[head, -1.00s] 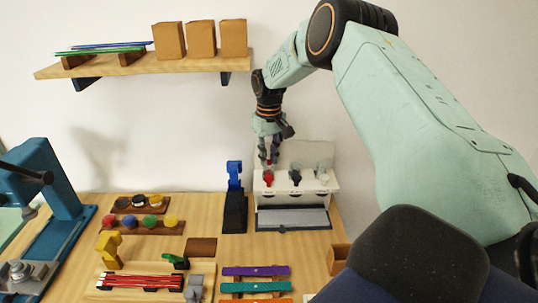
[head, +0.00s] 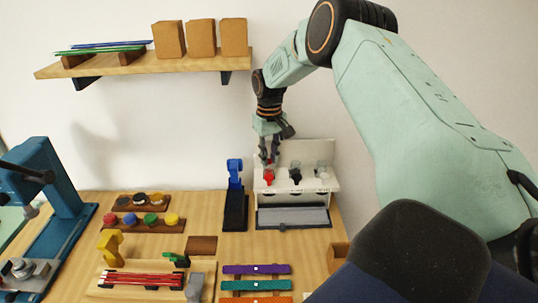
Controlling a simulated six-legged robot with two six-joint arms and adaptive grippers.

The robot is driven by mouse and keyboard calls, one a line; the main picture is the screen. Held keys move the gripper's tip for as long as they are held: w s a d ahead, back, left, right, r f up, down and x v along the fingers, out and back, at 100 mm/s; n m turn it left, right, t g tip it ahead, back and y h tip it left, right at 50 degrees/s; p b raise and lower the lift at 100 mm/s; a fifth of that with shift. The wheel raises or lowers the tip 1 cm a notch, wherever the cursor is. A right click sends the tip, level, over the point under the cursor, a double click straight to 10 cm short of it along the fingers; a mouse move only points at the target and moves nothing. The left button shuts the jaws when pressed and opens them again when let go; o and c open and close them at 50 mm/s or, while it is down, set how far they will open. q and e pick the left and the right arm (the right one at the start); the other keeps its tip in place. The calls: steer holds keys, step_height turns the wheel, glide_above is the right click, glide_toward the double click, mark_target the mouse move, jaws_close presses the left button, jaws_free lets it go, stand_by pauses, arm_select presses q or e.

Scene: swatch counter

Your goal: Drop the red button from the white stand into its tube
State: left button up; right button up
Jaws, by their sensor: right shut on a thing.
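A white stand (head: 330,184) with a raised back panel stands at the back of the counter. Its front row holds a clear tube with red in it (head: 269,178), one with black in it (head: 295,177) and a pale, clear one (head: 321,172). My right gripper (head: 269,159) points down just above the red one, at the stand's left end. It is shut on the small red button (head: 267,160), which is mostly hidden between the fingers. I cannot tell whether the button touches the tube. My left gripper is not in view.
A grey tray (head: 292,216) lies in front of the stand. A blue and black tool (head: 235,195) stands close on its left. Racks with coloured buttons (head: 146,219) are further left, with colour strips (head: 256,285) in front. A shelf (head: 150,65) is above.

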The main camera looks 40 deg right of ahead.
steer(key=o, duration=0.7)
steer(key=shift+o, duration=0.2)
steer(key=shift+r, duration=0.1)
step_height(320, 180, up, 12)
stand_by(0.4)
stand_by(0.7)
